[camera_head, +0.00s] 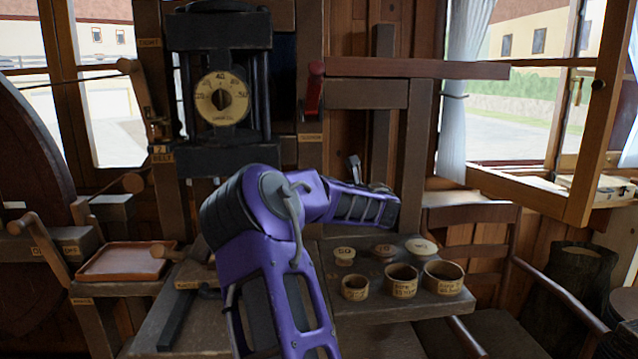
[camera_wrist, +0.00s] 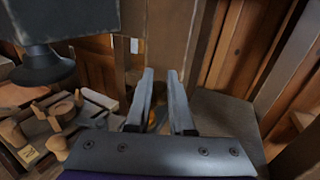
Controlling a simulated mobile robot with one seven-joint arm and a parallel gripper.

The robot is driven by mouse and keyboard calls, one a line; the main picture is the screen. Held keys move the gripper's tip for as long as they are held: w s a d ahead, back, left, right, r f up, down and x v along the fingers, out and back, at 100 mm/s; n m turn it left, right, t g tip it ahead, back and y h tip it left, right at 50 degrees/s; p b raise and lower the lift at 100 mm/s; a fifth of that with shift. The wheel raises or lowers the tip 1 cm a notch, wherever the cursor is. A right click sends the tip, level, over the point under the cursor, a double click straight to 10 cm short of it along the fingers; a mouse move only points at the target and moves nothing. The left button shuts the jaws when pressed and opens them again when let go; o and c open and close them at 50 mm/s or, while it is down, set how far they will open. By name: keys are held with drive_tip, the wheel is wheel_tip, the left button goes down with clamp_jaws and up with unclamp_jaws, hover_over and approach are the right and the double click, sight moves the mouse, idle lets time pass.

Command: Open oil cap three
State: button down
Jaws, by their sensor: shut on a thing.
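My gripper (camera_wrist: 164,88) shows in the wrist view as two grey fingers pointing away from the camera. It is shut on a small yellowish-brown part (camera_wrist: 159,115), seen low between the fingers and largely hidden by them and the wrist plate. I cannot tell from its shape or any number whether it is oil cap three. In the head view my purple arm reaches over the bench and bends right, and my fingers cannot be made out clearly there. No cap marked three can be read in either view.
A black press with a round dial (camera_head: 222,98) stands behind my arm. Several wooden cups, including one at the right (camera_head: 444,279), and small lids (camera_head: 421,247) stand on the bench's right. A reddish tray (camera_head: 124,261) lies left. A red-handled lever (camera_head: 314,90) hangs above.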

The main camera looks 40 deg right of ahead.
drive_tip(key=shift+w+d+r+n+g+y+p, duration=0.1)
drive_tip(key=shift+w+d+n+g+y+p, duration=0.2)
drive_tip(key=shift+n+y, duration=1.15)
drive_tip(key=shift+w+d+f+n+g+y+p, duration=0.15)
drive_tip(key=shift+d+n+g+y, duration=0.55)
drive_tip(key=shift+y, duration=1.4)
drive_tip(key=shift+w+d+r+n+g+y+p, duration=0.15)
drive_tip(key=shift+n+y+p, duration=0.15)
drive_tip(key=shift+n+y, duration=1.25)
drive_tip(key=shift+w+n+g+y+p, duration=0.1)
drive_tip(key=shift+n+g+y+p, duration=0.3)
drive_tip(key=shift+y, duration=0.6)
drive_tip(key=c, duration=0.8)
unclamp_jaws()
drive_tip(key=p+v, duration=0.1)
drive_tip(key=v, duration=1.6)
drive_tip(key=shift+d+r, duration=0.1)
